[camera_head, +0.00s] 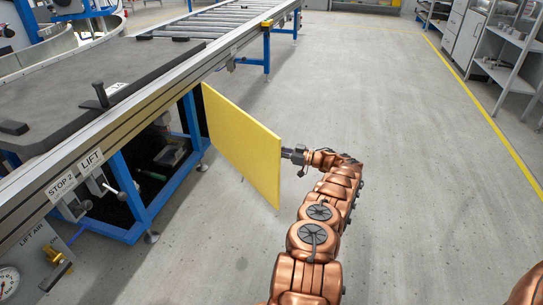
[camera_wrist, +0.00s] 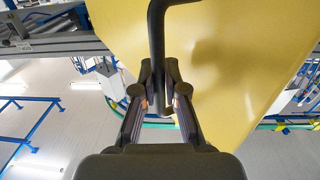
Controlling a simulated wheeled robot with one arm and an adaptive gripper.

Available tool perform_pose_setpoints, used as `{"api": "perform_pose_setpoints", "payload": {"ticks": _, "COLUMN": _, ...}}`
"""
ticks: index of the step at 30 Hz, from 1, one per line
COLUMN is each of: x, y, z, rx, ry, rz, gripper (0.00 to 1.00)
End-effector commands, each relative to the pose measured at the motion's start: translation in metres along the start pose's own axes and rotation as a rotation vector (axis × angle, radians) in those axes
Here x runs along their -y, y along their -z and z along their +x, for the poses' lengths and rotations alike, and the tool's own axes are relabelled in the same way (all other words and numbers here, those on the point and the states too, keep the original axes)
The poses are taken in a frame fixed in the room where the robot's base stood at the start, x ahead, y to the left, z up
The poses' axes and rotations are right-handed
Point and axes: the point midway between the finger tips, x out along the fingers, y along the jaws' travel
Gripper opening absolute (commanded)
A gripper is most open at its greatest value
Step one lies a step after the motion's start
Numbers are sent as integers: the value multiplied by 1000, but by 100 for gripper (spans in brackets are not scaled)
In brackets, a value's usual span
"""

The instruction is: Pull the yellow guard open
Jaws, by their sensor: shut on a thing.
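The yellow guard (camera_head: 238,140) is a flat panel. In the head view it stands swung out at an angle from the blue-framed station, with its far edge close to the frame and its near edge out over the floor. My gripper (camera_head: 288,153) is at the right side of the panel near its outer edge. In the wrist view the yellow guard (camera_wrist: 225,60) fills the upper right, and a black bar handle (camera_wrist: 157,40) runs down between the fingers. My gripper (camera_wrist: 158,98) is shut on this handle.
The station's blue frame (camera_head: 139,190) is at the left, with the "LIFT" and "STOP 2" levers (camera_head: 98,182) on its rail. A roller conveyor (camera_head: 215,22) runs along the back. Shelves (camera_head: 508,55) stand at the right. The grey floor between is clear.

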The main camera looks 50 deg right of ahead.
Motion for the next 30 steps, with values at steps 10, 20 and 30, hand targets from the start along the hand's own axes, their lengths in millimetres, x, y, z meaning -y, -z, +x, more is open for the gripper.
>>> {"api": "perform_pose_setpoints", "payload": {"ticks": 10, "x": -12, "y": -1, "z": -17, "rx": 0, "ry": -9, "rz": 0, "gripper": 0}}
{"api": "perform_pose_setpoints", "payload": {"ticks": 20, "x": -16, "y": 0, "z": -23, "rx": 0, "ry": -12, "rz": 1, "gripper": 0}}
{"api": "perform_pose_setpoints", "payload": {"ticks": 30, "x": -16, "y": 0, "z": -24, "rx": 1, "ry": -13, "rz": 2, "gripper": 13}}
